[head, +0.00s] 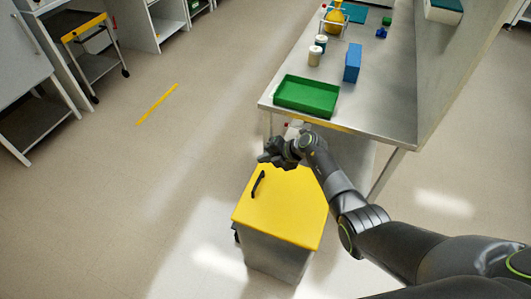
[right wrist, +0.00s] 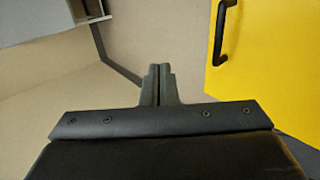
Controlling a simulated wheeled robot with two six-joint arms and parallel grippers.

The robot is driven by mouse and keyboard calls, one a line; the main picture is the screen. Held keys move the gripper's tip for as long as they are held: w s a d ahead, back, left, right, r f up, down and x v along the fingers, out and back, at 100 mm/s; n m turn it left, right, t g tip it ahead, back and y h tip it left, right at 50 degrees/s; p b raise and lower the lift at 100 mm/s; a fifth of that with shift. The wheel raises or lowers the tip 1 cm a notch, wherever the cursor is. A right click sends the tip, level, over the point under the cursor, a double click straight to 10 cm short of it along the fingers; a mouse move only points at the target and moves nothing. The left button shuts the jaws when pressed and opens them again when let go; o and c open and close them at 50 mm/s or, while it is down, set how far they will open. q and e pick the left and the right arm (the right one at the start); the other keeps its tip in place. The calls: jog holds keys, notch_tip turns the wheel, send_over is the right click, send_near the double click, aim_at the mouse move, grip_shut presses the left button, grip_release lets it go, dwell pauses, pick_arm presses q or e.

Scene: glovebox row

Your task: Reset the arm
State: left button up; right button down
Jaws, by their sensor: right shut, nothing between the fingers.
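My right arm comes in from the lower right in the head view. Its gripper (head: 264,158) is above the far edge of the yellow-topped cabinet (head: 285,210), just beyond the lid's black handle (head: 258,184). In the right wrist view the two fingers of the gripper (right wrist: 158,70) are together and hold nothing. The yellow lid (right wrist: 275,70) and its black handle (right wrist: 222,30) show at the right of that view, apart from the fingers. My left gripper is not in the head view.
A steel bench (head: 390,110) stands beyond the cabinet. It bears a green tray (head: 306,95), a blue box (head: 352,62), small jars (head: 315,55) and a yellow flask (head: 335,18). A yellow-edged cart (head: 100,65) stands at the far left. The floor at left is clear.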

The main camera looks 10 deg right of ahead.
jog(key=shift+d+r, duration=0.15)
jog(key=shift+r, duration=0.25)
